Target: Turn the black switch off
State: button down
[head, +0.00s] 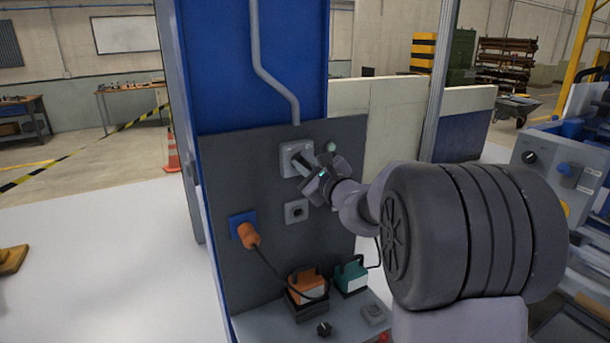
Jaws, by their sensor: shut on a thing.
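A light grey switch box (287,160) is mounted on the dark panel, below a grey conduit. My gripper (300,162) reaches it from the right, with its fingertips at the front of the box. It is shut on what appears to be the black switch on that box. The fingers hide the switch, so its angle cannot be told. A small round pale green lamp or button (331,147) sits just right of the box.
A grey socket (296,212) is below the box. An orange plug (248,236) sits in a blue socket (236,219), its cable hanging down. Orange (307,283) and green (351,276) devices and a black knob (324,328) are on the ledge.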

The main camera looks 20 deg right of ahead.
jog(key=shift+f+n+b, duration=0.15)
jog(key=shift+n+b, duration=0.45)
jog(key=shift+b, duration=0.1)
jog(key=c, duration=1.4)
grip_release()
jog(key=shift+a, duration=0.1)
jog(key=shift+o, duration=0.2)
jog(key=s+p, duration=0.1)
jog(key=s, duration=1.6)
jog(key=shift+s+d, duration=0.2)
jog(key=shift+d, duration=0.1)
